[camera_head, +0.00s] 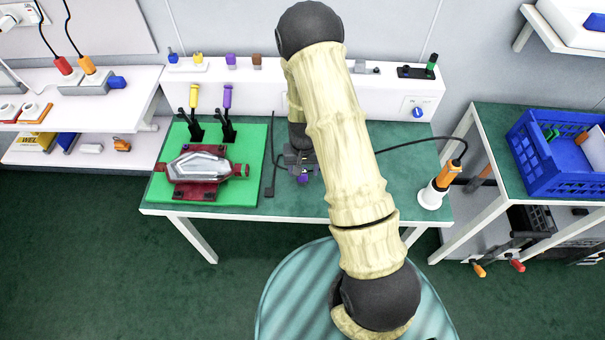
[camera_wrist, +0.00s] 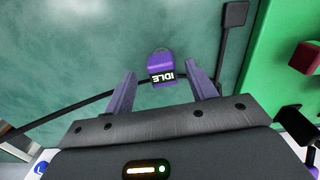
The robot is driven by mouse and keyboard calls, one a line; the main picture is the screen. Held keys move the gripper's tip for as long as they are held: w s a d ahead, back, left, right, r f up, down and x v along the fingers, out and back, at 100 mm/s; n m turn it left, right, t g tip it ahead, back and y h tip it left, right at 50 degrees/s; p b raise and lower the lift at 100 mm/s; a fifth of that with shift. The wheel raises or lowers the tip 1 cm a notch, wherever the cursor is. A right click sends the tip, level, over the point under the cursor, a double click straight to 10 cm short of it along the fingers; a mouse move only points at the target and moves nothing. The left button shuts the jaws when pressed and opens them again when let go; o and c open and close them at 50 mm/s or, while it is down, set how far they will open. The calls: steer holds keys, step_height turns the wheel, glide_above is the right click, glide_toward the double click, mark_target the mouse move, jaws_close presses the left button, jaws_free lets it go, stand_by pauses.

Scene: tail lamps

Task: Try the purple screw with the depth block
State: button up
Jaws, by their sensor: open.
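A purple piece (camera_wrist: 160,58) with a black label reading "IDLE" shows ahead of my gripper in the wrist view. My gripper (camera_wrist: 161,74) is open, with one finger on each side of the label end. I cannot tell whether the fingers touch it. In the head view my gripper (camera_head: 301,173) is low over the green tabletop, partly hidden by my arm. A purple-handled tool (camera_head: 227,97) stands in a black holder, and a small purple block (camera_head: 231,60) sits on the white ledge. I cannot tell which piece is the screw or the depth block.
A red-and-silver lamp fixture (camera_head: 200,168) lies on a bright green mat (camera_head: 236,192) left of my gripper. A yellow-handled tool (camera_head: 195,95) stands behind it. A black cable crosses the table to an orange-handled tool in a white stand (camera_head: 431,197). A blue crate (camera_head: 550,175) is at right.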

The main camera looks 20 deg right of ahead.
steer(key=shift+w+a+f+p, duration=0.15)
steer(key=shift+f+p, duration=0.1)
steer(key=shift+f, duration=0.8)
steer(key=shift+w+d+f+p, duration=0.1)
steer(key=shift+f+p, duration=0.1)
steer(key=shift+f, duration=0.85)
steer(key=c, duration=1.1)
steer(key=shift+r, duration=0.15)
step_height(320, 180, up, 10)
steer(key=shift+f+b, duration=0.1)
steer(key=shift+b, duration=0.6)
